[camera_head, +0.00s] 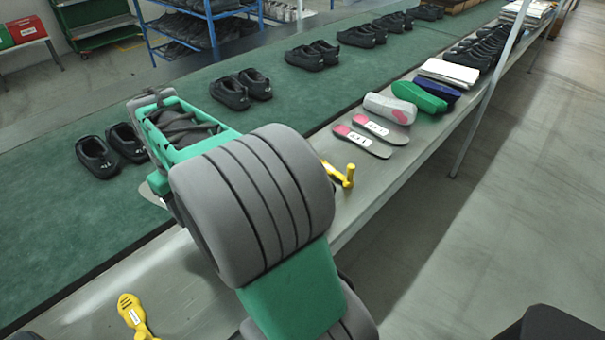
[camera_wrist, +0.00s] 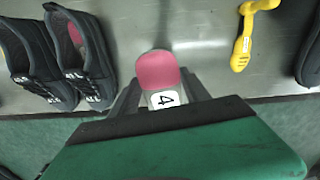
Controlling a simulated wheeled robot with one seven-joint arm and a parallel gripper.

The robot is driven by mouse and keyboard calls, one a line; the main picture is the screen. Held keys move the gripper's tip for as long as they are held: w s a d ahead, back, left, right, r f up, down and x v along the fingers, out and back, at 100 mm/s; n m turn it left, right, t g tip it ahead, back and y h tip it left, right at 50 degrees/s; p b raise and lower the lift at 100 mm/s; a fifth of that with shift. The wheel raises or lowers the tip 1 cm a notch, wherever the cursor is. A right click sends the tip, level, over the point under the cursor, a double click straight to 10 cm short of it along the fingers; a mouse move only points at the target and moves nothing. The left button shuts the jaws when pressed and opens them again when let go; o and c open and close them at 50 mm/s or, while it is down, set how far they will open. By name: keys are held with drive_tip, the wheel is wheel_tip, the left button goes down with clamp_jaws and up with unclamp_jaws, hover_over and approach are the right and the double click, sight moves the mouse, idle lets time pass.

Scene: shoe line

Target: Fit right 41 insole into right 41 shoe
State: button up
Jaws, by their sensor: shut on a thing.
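My gripper (camera_wrist: 160,88) is shut on an insole (camera_wrist: 158,70) with a pink heel. The insole's white label shows a "4"; the rest is hidden between the fingers. In the wrist view, a pair of black shoes lies to the left of the gripper, apart from the insole. The outer shoe (camera_wrist: 28,60) looks dark inside. The inner shoe (camera_wrist: 88,50) shows pink inside. Their white markings are too small to read surely.
Two more pink-and-white insoles (camera_head: 362,140) lie on the grey bench (camera_head: 385,172). Yellow tools lie on it at the middle (camera_head: 338,175) and front left (camera_head: 132,312). Shoe pairs, one nearby (camera_head: 108,152), line the green belt (camera_head: 180,75). White, green and blue shoe forms (camera_head: 420,96) stand farther back.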

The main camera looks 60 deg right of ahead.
drive_tip(key=s+d+g+b, duration=0.1)
drive_tip(key=s+d, duration=0.4)
drive_tip(key=d, duration=0.5)
drive_tip(key=s+d, duration=0.6)
drive_tip(key=d, duration=0.4)
drive_tip(key=s+d+m+g, duration=0.1)
drive_tip(key=s+d, duration=0.4)
drive_tip(key=s, duration=0.4)
drive_tip(key=s+d, duration=0.5)
drive_tip(key=s, duration=0.4)
drive_tip(key=w+d+f+g+p, duration=0.1)
drive_tip(key=w+f+p, duration=0.3)
drive_tip(key=w, duration=0.4)
drive_tip(key=w+d+f+g+p, duration=0.1)
drive_tip(key=w+f+p, duration=0.2)
drive_tip(key=w, duration=0.6)
drive_tip(key=shift+w+d+f+y+p, duration=0.15)
drive_tip(key=shift+d+f+y+p, duration=0.2)
drive_tip(key=shift+p, duration=0.7)
drive_tip(key=f+b, duration=0.1)
drive_tip(key=b, duration=0.3)
drive_tip(key=shift+a, duration=0.1)
